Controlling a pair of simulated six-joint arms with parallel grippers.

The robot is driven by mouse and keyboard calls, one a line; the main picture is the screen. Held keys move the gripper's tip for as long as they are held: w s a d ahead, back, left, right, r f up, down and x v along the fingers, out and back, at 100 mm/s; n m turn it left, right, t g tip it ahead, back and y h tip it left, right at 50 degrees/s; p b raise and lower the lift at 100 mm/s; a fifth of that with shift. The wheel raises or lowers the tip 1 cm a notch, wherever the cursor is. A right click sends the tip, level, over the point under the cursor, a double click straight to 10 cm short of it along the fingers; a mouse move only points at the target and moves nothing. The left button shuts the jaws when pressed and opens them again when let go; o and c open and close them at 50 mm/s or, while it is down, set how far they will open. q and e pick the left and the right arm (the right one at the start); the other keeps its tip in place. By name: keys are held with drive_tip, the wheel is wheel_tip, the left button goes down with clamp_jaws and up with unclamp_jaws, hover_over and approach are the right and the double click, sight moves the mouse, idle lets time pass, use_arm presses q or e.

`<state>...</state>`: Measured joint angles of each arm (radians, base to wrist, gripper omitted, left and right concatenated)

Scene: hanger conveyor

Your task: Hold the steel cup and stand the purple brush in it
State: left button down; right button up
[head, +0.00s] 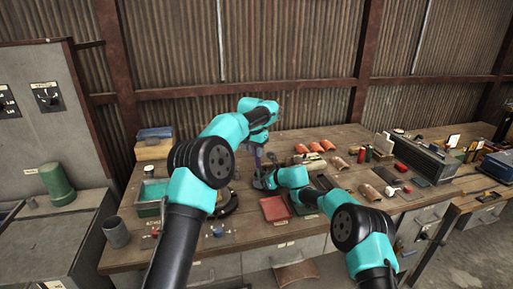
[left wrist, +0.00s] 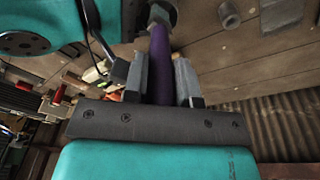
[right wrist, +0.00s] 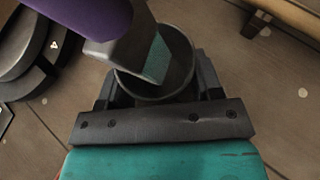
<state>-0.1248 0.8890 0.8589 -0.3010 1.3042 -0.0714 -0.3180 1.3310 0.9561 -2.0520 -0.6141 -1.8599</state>
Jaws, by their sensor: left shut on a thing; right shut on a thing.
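My left gripper (left wrist: 162,76) is shut on the purple brush (left wrist: 161,50), whose shaft runs between the fingers. In the head view, a bit of the brush (head: 259,159) shows below the left wrist. My right gripper (right wrist: 157,88) is shut on the steel cup (right wrist: 183,72), a round dark grey cup with its mouth towards the right wrist camera. In that view the brush (right wrist: 82,16) slants in from the top left. A grey and teal end piece overlaps the cup's mouth. I cannot tell whether it is inside or only above the rim. The cup is mostly hidden in the head view.
A green tray (head: 149,211) and a grey cylinder (head: 117,232) stand at the bench's left end. A red mat (head: 274,209) lies in front of the right gripper. Curved tiles (head: 314,168), small parts and a dark box (head: 427,159) crowd the right side.

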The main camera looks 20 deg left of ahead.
use_arm(q)
drive_tip(key=shift+f, duration=0.4)
drive_tip(key=c, duration=0.8)
unclamp_jaws()
drive_tip(key=shift+c, duration=0.2)
drive_tip(key=shift+r, duration=0.1)
wheel_tip(320, 180, up, 12)
drive_tip(key=s, duration=0.1)
drive_tip(key=shift+s+a, duration=0.3)
drive_tip(key=shift+a, duration=0.1)
drive_tip(key=shift+f, duration=0.2)
use_arm(e)
drive_tip(key=o, duration=0.8)
